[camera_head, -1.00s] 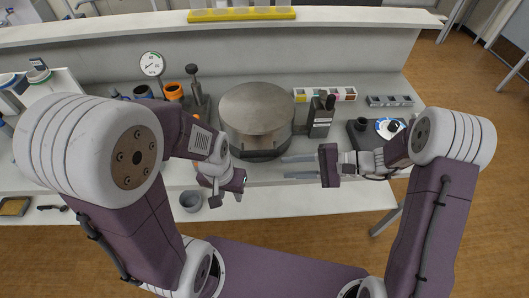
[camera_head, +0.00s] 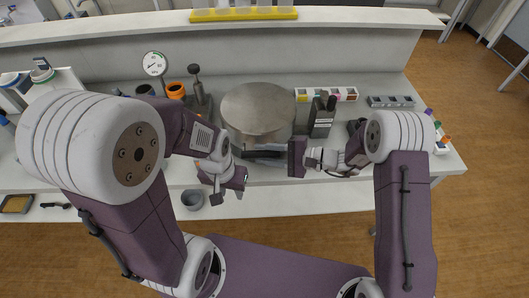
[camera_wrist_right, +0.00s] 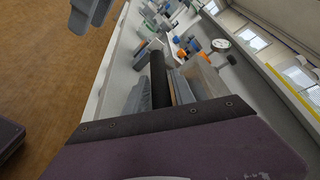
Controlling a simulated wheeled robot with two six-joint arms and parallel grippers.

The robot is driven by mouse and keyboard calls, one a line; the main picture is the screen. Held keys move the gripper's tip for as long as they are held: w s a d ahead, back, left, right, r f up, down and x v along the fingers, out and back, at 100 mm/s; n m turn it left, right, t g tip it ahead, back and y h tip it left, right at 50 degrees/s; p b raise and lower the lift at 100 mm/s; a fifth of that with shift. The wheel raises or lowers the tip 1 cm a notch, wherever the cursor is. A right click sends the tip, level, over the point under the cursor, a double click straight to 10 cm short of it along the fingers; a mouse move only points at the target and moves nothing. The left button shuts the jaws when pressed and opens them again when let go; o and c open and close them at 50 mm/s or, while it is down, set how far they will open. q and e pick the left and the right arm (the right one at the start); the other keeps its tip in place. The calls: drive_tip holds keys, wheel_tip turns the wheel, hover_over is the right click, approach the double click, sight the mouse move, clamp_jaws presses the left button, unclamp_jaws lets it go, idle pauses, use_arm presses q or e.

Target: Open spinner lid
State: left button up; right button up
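The spinner (camera_head: 257,108) is a round grey metal drum with a flat lid on the bench. Its lid looks level, with no visible opening. My right gripper (camera_head: 266,153) reaches in from the right to the drum's front, at a dark bar there. In the right wrist view a black bar (camera_wrist_right: 159,78) lies between the grey fingers of my right gripper (camera_wrist_right: 168,88). I cannot tell whether they are closed on it. My left gripper (camera_head: 238,183) is low at the drum's front left, apart from it. Its fingers are too small to judge.
A dial gauge (camera_head: 154,64), an orange-rimmed cup (camera_head: 176,91) and a dark press-like tool (camera_head: 196,88) stand left of the drum. A dark box (camera_head: 322,117) and a colored sample rack (camera_head: 327,94) stand right. A grey bowl (camera_head: 192,199) sits at the front edge.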

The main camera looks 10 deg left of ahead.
clamp_jaws()
idle(1.4)
